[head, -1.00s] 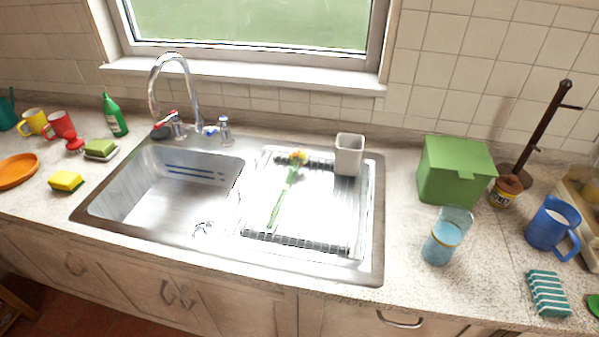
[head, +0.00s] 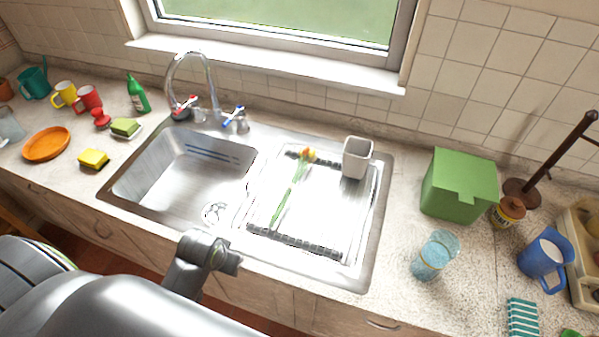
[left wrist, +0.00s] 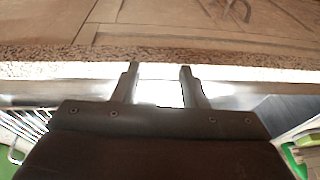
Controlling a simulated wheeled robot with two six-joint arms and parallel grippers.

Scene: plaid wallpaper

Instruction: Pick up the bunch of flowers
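The bunch of flowers (head: 293,185) has orange-yellow heads and thin green stems. It lies on the ribbed drainboard (head: 330,210) right of the sink basin, with its heads toward the window. My left arm comes in from the lower left in the head view, and its grey end part is in front of the counter's front edge, short of the flowers. In the left wrist view my left gripper (left wrist: 158,84) has its two fingers apart with nothing between them. The flowers cannot be made out there. My right gripper is not in view.
A grey-white cup (head: 357,158) stands just right of the flower heads. The faucet (head: 195,85) rises behind the empty basin (head: 180,178). A green box (head: 458,187) and a blue glass (head: 434,256) stand on the counter to the right. The drainboard around the stems is clear.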

